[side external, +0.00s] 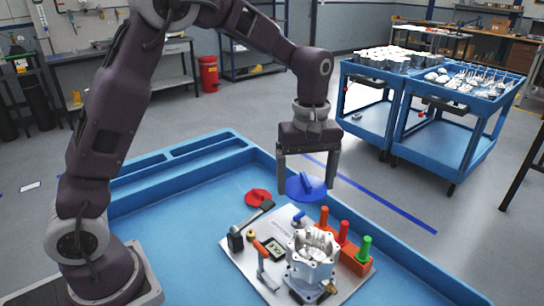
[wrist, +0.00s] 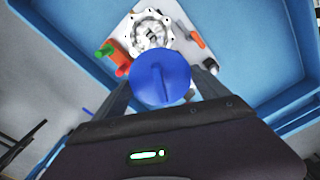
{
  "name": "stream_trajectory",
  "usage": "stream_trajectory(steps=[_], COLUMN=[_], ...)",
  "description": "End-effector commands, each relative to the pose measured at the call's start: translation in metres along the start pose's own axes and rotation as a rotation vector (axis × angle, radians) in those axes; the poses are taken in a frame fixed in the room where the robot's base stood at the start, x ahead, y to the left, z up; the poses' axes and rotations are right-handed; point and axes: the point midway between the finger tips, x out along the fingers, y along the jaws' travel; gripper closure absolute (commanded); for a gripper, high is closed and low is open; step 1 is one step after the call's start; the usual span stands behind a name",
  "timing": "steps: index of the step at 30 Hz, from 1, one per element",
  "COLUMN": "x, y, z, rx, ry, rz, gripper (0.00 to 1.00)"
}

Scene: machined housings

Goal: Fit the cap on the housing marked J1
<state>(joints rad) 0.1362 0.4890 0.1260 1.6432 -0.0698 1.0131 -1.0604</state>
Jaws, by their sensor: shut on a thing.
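A round blue cap with a raised grip bar (side external: 314,190) is held between the fingers of my gripper (side external: 307,188), above the work tray. The cap also fills the middle of the wrist view (wrist: 162,80), with a finger on each side. The silver machined housing (side external: 311,258) stands open on the light plate, below and apart from the cap. In the wrist view the housing (wrist: 138,36) shows as a ring just beyond the cap. I cannot read a J1 mark on it. A red cap (side external: 257,197) lies near the plate's back left corner.
The light plate (side external: 238,255) carries a small dark display (side external: 273,249), an orange-handled clamp (side external: 261,248), a black-handled lever (side external: 236,240) and a row of orange, red and green pegs (side external: 343,232). The blue tray's raised wall (side external: 400,262) surrounds them. The tray floor at left is clear.

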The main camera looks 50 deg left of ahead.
Motion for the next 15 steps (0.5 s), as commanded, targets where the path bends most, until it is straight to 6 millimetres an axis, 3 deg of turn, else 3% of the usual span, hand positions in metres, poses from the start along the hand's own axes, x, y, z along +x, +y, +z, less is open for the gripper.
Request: stream_trajectory(steps=[3, 8, 15], x=[0.0, 0.0, 0.042], y=[0.008, 0.014, 0.013], z=[0.029, 0.057, 0.053], rx=[0.046, 0.09, 0.083], ry=[0.0, 0.0, -0.001], rz=[0.0, 0.0, -0.003], gripper=[0.54, 0.54, 0.54])
